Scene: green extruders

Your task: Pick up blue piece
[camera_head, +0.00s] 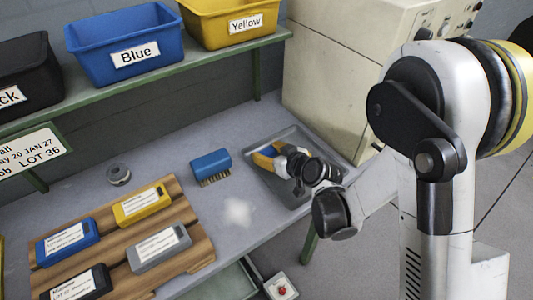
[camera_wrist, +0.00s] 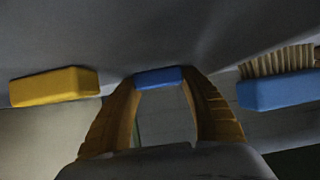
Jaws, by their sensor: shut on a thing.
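My gripper (camera_head: 278,158) is over the grey tray at the right end of the bench. In the wrist view, my gripper's orange fingers (camera_wrist: 160,90) are shut on a small blue piece (camera_wrist: 160,77), held between the fingertips. In the head view the gripper and wrist largely hide this piece. Whether it touches the tray is not clear. Another blue piece (camera_head: 67,238) with a white label lies on the wooden board at the left.
A grey tray (camera_head: 314,191) lies under my gripper. A blue brush (camera_head: 210,165) lies left of it and shows in the wrist view (camera_wrist: 278,92), opposite a yellow block (camera_wrist: 55,87). The wooden board (camera_head: 192,205) also carries yellow, grey and black pieces. A blue bin (camera_head: 95,62) stands on the shelf.

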